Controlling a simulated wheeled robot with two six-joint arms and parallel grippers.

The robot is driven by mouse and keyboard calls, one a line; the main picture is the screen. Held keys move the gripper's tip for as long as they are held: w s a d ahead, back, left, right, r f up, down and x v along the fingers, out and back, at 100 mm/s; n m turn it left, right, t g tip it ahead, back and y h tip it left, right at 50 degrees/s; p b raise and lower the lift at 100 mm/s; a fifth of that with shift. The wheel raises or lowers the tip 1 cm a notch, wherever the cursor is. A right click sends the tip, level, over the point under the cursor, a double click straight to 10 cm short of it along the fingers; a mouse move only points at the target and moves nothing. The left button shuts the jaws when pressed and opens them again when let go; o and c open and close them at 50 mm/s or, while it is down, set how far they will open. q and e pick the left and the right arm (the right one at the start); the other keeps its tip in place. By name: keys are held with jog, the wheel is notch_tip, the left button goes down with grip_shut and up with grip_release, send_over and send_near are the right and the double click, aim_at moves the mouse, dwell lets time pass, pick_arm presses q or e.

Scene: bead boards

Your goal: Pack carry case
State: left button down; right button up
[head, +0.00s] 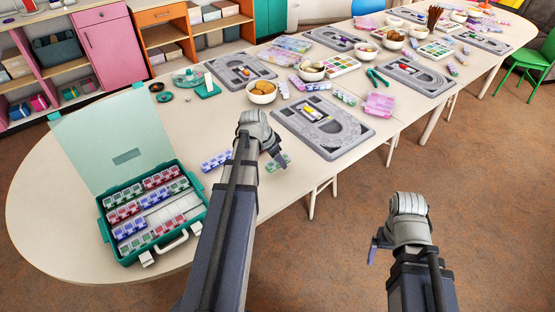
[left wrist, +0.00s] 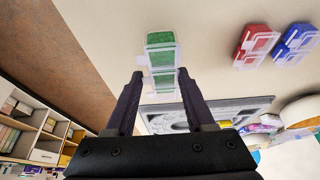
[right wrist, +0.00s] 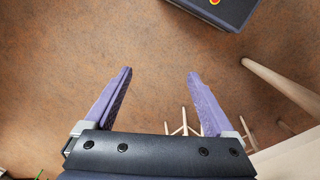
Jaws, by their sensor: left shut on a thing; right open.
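The teal carry case (head: 197,217) lies open at the table's near left end, its pale lid (head: 88,145) raised at the back. Several boxes with green, red and blue contents sit in its rows; bare pale slots show at the middle right. My left gripper (head: 279,160) is over the table, right of the case, shut on a green bead box (head: 285,157). In the left wrist view the green box (left wrist: 160,45) sits between the fingertips (left wrist: 160,75). A blue box (head: 216,160) lies between case and left gripper. My right gripper (head: 376,248) is open and empty over the floor.
A grey bead board (head: 340,143) lies just beyond the left gripper, with a bowl (head: 262,97) behind it. More boards, bowls and boxes fill the far table. Red (left wrist: 257,42) and blue boxes show in the left wrist view.

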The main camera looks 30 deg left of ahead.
pick_arm(q)
notch_tip(320, 180, up, 6)
jog(key=p, duration=0.5)
jog(key=shift+r, duration=0.2)
pick_arm(e)
notch_tip(320, 180, up, 6)
jog(key=shift+r, duration=0.2)
jog(key=shift+c, duration=0.2)
